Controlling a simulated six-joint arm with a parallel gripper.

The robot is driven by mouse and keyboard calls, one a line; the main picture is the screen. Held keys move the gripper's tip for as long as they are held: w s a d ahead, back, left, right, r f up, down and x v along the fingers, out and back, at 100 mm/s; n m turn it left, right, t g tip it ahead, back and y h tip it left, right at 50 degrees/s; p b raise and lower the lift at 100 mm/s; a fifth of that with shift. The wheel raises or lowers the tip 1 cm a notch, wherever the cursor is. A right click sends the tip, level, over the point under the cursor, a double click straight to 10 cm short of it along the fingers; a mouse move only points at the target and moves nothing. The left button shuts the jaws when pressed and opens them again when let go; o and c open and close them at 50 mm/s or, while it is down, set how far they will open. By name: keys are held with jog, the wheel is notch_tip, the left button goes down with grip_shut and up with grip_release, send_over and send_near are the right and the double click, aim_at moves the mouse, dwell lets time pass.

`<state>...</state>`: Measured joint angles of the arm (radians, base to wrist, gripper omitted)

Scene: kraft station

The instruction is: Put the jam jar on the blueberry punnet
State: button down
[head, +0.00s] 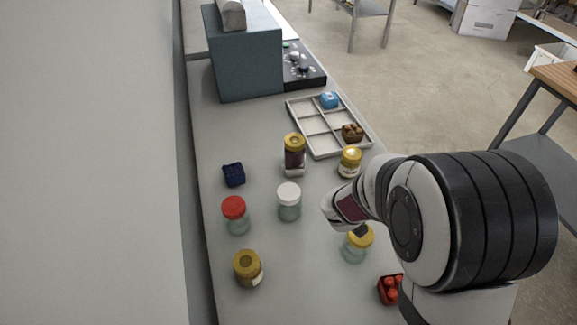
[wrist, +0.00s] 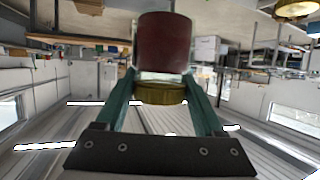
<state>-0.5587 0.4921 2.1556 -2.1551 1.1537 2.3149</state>
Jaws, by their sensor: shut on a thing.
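In the wrist view my gripper (wrist: 162,84) is shut on the jam jar (wrist: 165,42). The jar is dark red with a gold lid, and the lid end lies towards my palm between the two teal fingers. In the head view my arm hides the fingers; a dark red patch shows at its end, but I cannot tell whether it is the jar. The blueberry punnet (head: 233,174) is a small dark blue box on the grey table, left of my arm's end and apart from it. Nothing rests on it.
A red-lidded jar (head: 235,214) stands just in front of the punnet. A white-lidded jar (head: 289,203), a dark red gold-lidded jar (head: 294,156) and another gold-lidded jar (head: 248,268) stand around. A divided tray (head: 318,142) lies behind; a red-fruit punnet (head: 389,289) sits front right.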

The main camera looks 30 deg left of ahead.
jog(key=s+d+r+n+t+y, duration=0.1)
jog(key=d+r, duration=0.1)
jog(key=r, duration=0.6)
jog(key=s+d+r+n+y, duration=0.1)
jog(key=d+r, duration=0.1)
jog(key=r, duration=0.7)
jog(key=w+a+r+n+y, duration=0.1)
jog(key=w+a+n+y, duration=0.3)
jog(key=a, duration=0.3)
jog(key=w+a+r+n+y, duration=0.2)
jog(key=w+a+n+y, duration=0.25)
jog(key=a, duration=0.35)
jog(key=n+g+y, duration=0.9)
jog(key=n+g, duration=0.5)
send_over(233, 170)
notch_tip(233, 170, down, 26)
jog(key=shift+w+f, duration=0.1)
jog(key=shift+f, duration=2)
